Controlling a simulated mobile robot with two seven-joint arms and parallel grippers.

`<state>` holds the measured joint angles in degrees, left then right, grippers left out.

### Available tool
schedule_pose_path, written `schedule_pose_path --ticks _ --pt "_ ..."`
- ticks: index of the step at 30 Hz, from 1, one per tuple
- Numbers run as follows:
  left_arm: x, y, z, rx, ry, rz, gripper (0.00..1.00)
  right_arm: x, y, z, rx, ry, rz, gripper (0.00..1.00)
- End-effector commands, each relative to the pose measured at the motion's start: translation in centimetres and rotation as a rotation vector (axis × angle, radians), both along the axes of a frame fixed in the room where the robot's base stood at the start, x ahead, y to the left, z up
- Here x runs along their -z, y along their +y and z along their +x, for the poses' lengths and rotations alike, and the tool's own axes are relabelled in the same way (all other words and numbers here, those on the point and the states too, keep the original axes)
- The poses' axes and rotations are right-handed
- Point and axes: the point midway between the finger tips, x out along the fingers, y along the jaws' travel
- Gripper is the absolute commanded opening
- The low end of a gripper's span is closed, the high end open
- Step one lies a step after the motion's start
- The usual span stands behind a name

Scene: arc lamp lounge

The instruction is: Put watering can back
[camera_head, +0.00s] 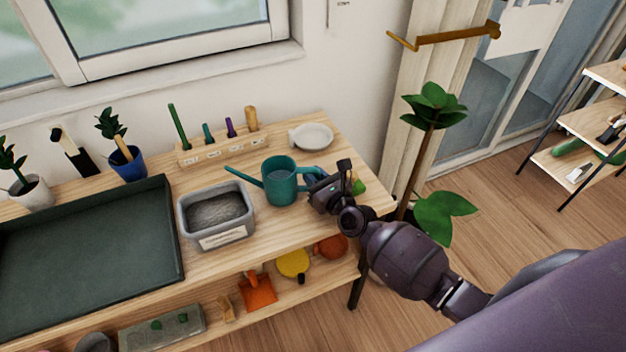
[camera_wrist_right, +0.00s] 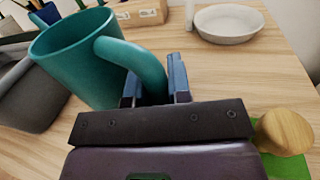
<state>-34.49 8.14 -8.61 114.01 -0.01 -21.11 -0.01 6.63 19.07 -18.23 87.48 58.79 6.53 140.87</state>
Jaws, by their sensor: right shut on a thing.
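The teal watering can (camera_head: 281,182) is upright at the right part of the wooden table (camera_head: 253,231), its spout pointing left. My right gripper (camera_head: 314,178) comes from the right and is shut on the can's handle. In the right wrist view the can (camera_wrist_right: 85,60) shows large, and its curved handle passes between the two blue fingers of my right gripper (camera_wrist_right: 157,88). I cannot tell whether the can's base touches the tabletop. My left gripper is not in view.
A grey bin of soil (camera_head: 216,213) stands left of the can. A white dish (camera_head: 311,136) and a tool rack (camera_head: 222,148) are behind it. A dark tray (camera_head: 176,235) fills the left. A green mat (camera_wrist_right: 298,164) with a wooden knob (camera_wrist_right: 285,131) is close right of my gripper.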

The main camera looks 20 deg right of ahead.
Motion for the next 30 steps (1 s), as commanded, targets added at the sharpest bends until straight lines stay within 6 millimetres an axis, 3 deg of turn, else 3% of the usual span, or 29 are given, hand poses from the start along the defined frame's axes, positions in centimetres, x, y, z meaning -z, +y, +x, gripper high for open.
schedule_pose_path --ticks 15,16,21,30 --pt "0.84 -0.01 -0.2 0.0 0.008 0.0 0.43 0.93 0.01 0.06 0.0 -0.004 0.001 0.0" --pt "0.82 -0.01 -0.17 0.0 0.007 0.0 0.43 1.03 -0.01 0.03 0.0 -0.001 -0.001 0.2" --pt "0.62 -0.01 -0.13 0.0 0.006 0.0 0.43 0.86 -0.01 0.04 0.0 -0.002 0.0 0.44" --pt "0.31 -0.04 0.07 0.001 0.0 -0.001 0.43 0.74 -0.01 0.04 0.0 -0.002 0.0 0.44"
